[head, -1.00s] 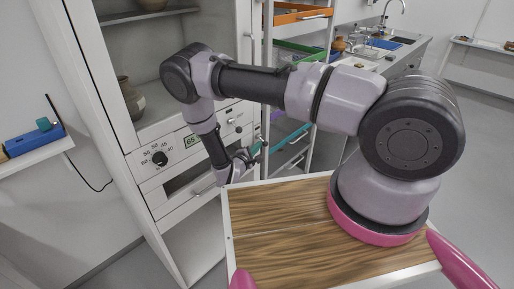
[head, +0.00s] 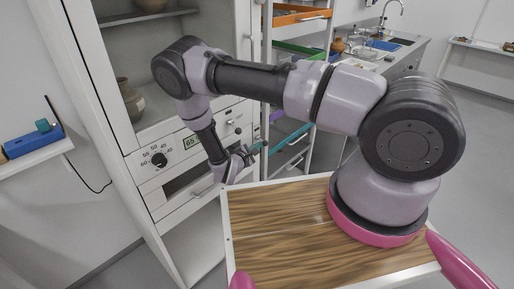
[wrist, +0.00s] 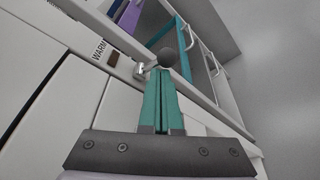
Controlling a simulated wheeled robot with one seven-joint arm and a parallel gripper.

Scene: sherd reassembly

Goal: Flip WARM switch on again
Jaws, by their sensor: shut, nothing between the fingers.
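The WARM label (wrist: 99,50) is on the pale cabinet panel in the wrist view. Beside it is a small dark brown lamp window (wrist: 113,59), which looks unlit. A small silvery switch (wrist: 140,71) sticks out of the panel to the right of the lamp. My gripper (wrist: 162,72) has teal fingers, shut together and empty, with tips just right of the switch. I cannot tell whether they touch it, or which way the lever points. In the head view my gripper (head: 258,147) is in front of the cabinet's right edge, and my wrist hides part of the panel.
The cabinet (head: 140,165) carries a black dial (head: 159,159), a green display (head: 190,142) reading 65 and a drawer handle (head: 203,188). To its right stands a rack with coloured trays (head: 300,14). A dark round thing (wrist: 167,57) is just beyond the fingertips.

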